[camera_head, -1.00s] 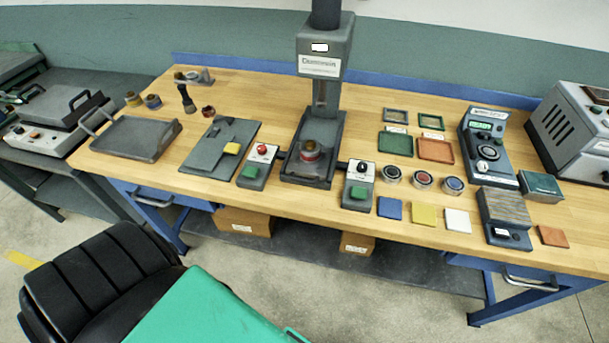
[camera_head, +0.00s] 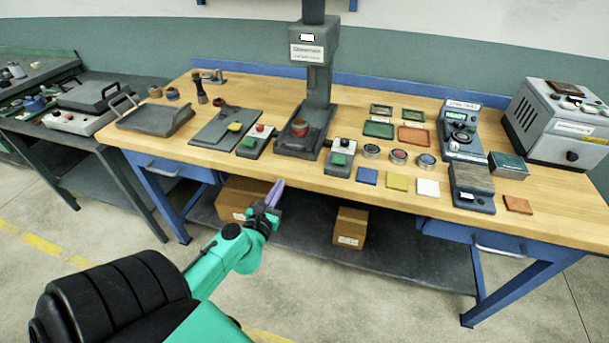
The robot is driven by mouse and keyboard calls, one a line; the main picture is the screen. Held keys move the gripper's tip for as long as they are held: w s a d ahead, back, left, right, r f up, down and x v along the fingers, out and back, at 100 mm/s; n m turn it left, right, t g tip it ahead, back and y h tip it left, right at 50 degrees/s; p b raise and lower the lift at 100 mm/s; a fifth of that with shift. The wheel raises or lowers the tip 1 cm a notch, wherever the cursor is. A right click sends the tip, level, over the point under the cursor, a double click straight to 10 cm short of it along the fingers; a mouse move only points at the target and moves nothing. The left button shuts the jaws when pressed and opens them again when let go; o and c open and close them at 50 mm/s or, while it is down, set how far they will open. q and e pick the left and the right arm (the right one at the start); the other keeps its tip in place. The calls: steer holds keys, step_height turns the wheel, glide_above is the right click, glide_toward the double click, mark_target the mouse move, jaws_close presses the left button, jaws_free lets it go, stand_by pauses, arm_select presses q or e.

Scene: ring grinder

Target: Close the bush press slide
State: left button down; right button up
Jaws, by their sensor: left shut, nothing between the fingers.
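The bush press (camera_head: 314,52) stands at the middle back of the wooden bench, a grey column with a labelled head. On its dark base (camera_head: 293,147) sits a part with a red ring (camera_head: 299,127) below the head. I cannot tell how far the slide is pushed in. My left gripper (camera_head: 275,192) is shut and empty, its purple fingers pointing up toward the bench. It shows in front of the bench's front edge, below the press base and apart from it. My right gripper is not in view.
Control boxes flank the press: one with red and green buttons (camera_head: 256,141) at left, one with a green button (camera_head: 339,158) at right. A grey plate (camera_head: 224,127) lies further left. Coloured squares and round tins lie right. Cardboard boxes (camera_head: 350,228) stand on the lower shelf.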

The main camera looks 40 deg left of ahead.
arm_select(q)
steer(key=shift+n, duration=0.6)
steer(key=x, duration=0.4)
steer(key=r+x, duration=0.1)
steer(key=x, duration=0.4)
steer(key=p+x, duration=0.1)
steer(key=x, duration=0.4)
steer(key=shift+w+r, duration=0.2)
steer(key=shift+w, duration=0.1)
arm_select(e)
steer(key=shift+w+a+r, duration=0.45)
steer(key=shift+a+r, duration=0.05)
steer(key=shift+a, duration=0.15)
arm_select(q)
steer(key=shift+s+d, duration=0.1)
steer(key=shift+r, duration=0.1)
